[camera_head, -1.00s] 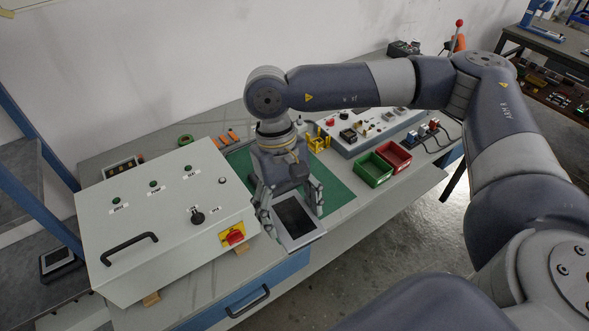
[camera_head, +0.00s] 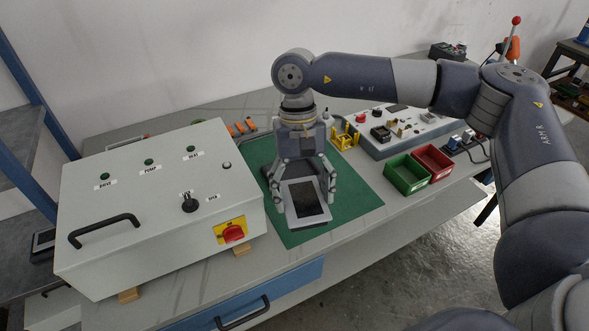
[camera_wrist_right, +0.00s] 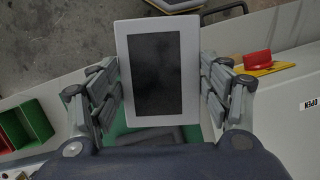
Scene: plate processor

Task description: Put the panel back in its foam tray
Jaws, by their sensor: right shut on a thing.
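The panel (camera_head: 306,207) is a light grey frame with a dark screen. My right gripper (camera_head: 303,192) is shut on it, with fingers on its two long sides, and holds it over the green mat (camera_head: 350,200). The panel (camera_wrist_right: 158,70) fills the middle of the right wrist view, screen facing the camera, between the fingers. A dark grey shape (camera_wrist_right: 188,133) shows beneath the panel on the mat in that view. It may be the foam tray, but the hand and panel hide most of it. My left gripper is not in view.
A grey control box (camera_head: 150,230) with a red switch stands close left of the mat. A green bin (camera_head: 406,174) and a red bin (camera_head: 433,162) stand to the right. A yellow stand (camera_head: 345,137) and a control console (camera_head: 400,128) are behind. The mat's front right is clear.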

